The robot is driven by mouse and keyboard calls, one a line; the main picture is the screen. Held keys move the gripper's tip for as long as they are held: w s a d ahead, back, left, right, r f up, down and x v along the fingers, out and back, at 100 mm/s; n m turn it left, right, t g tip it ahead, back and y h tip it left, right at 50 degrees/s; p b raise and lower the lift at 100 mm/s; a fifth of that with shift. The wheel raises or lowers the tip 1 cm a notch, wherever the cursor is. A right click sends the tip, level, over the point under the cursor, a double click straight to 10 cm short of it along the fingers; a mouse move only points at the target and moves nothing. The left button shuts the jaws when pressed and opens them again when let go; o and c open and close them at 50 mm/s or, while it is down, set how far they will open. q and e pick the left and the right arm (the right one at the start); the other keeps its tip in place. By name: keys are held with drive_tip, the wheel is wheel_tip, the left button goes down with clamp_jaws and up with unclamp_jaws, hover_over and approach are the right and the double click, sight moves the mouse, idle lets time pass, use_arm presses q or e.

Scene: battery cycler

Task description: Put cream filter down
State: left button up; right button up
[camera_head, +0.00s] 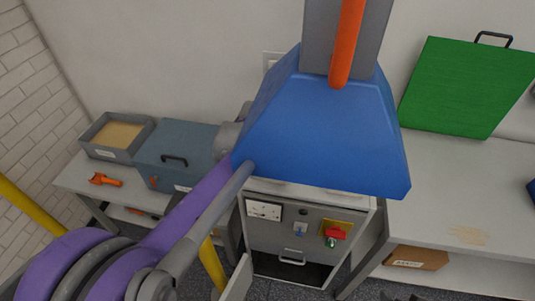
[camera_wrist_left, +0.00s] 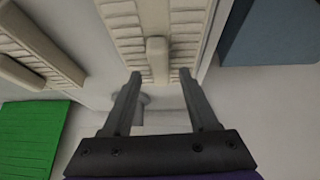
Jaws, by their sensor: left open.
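A cream slatted filter (camera_wrist_left: 130,28) with a short raised tab in its middle fills the top centre of the left wrist view. My left gripper (camera_wrist_left: 158,76) is open, with its two dark fingers apart on either side of the tab. I cannot tell whether a finger touches it. A second cream slatted piece (camera_wrist_left: 38,42) is at the upper left of that view. In the head view my purple left arm comes in from the lower left and its hand is hidden behind the blue hood (camera_head: 325,135). My right gripper is not in view.
The hood hangs over a grey cabinet (camera_head: 265,238) with a red switch (camera_head: 335,232). On the left bench stand an open tray (camera_head: 108,155), a blue-grey case (camera_head: 170,140) and an orange tool (camera_head: 104,180). A green case (camera_head: 465,85) leans at the right; the right bench (camera_head: 440,175) has free room.

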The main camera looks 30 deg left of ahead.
use_arm(q)
drive_tip(key=v, duration=0.3)
drive_tip(key=s+d, duration=0.2)
drive_tip(key=s, duration=1)
drive_tip(key=s+d+f+m, duration=0.1)
drive_tip(key=s+d+f, duration=0.2)
drive_tip(key=s+f, duration=0.2)
drive_tip(key=s+d+f+m+h, duration=0.1)
drive_tip(key=s+d+f+m, duration=0.1)
drive_tip(key=s+f, duration=0.4)
drive_tip(key=shift+s+d+g+b, duration=0.3)
drive_tip(key=shift+s+d+b, duration=0.1)
drive_tip(key=shift+d, duration=0.25)
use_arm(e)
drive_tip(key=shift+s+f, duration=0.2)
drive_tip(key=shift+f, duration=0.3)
use_arm(q)
drive_tip(key=shift+r, duration=0.1)
drive_tip(key=shift+c, duration=0.7)
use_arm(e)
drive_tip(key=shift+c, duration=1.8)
use_arm(q)
drive_tip(key=shift+s+d, duration=0.1)
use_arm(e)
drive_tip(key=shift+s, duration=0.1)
